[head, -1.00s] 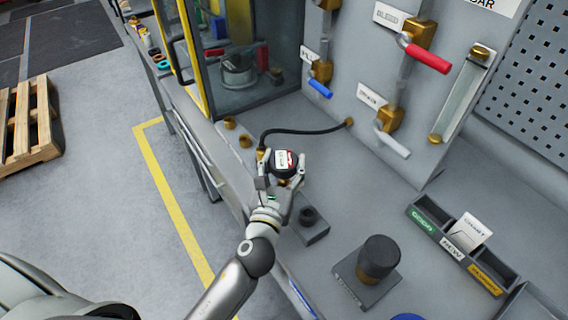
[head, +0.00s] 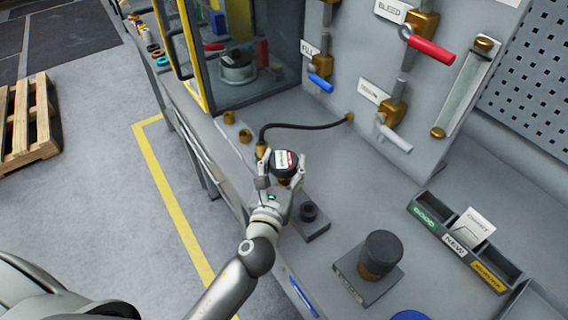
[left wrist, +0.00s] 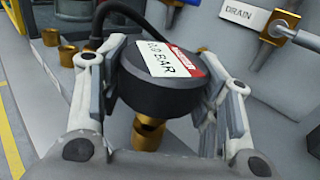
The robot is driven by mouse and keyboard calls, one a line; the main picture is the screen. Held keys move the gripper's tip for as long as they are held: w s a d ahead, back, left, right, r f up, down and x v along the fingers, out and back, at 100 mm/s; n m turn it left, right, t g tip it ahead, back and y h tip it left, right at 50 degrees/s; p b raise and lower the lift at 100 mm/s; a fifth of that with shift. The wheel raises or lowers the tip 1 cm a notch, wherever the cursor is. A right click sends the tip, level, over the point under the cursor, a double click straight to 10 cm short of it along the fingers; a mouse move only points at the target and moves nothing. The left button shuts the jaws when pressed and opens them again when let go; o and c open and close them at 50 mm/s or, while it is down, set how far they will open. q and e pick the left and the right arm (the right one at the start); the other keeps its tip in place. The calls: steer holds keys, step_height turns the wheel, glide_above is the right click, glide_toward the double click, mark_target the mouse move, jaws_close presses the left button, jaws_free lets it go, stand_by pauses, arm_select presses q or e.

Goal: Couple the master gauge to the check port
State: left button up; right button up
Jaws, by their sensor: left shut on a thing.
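The master gauge (head: 284,160) is a black round body with a white and red label. It also shows in the left wrist view (left wrist: 148,80), reading 0.0 BAR, with a brass stem (left wrist: 147,134) below. My left gripper (head: 280,182) is shut on it, one finger on each side, above the bench. A black hose (head: 300,128) runs from a brass fitting (head: 350,118) at the panel's foot to a brass end (head: 262,150) just behind and left of the gauge. I cannot tell which fitting is the check port. My right gripper is not in view.
Two loose brass fittings (head: 246,136) stand left of the hose. A block with a black socket (head: 309,212) lies right of the gripper. Valves line the panel.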

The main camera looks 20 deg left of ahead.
arm_select(q)
steer(key=shift+f+b, duration=0.45)
steer(key=shift+f, duration=0.2)
steer(key=o, duration=1.3)
steer(key=shift+o, duration=0.2)
steer(key=shift+f, duration=0.1)
steer(key=shift+s, duration=0.1)
steer(key=s, duration=1.1)
steer(key=shift+s+d, duration=0.4)
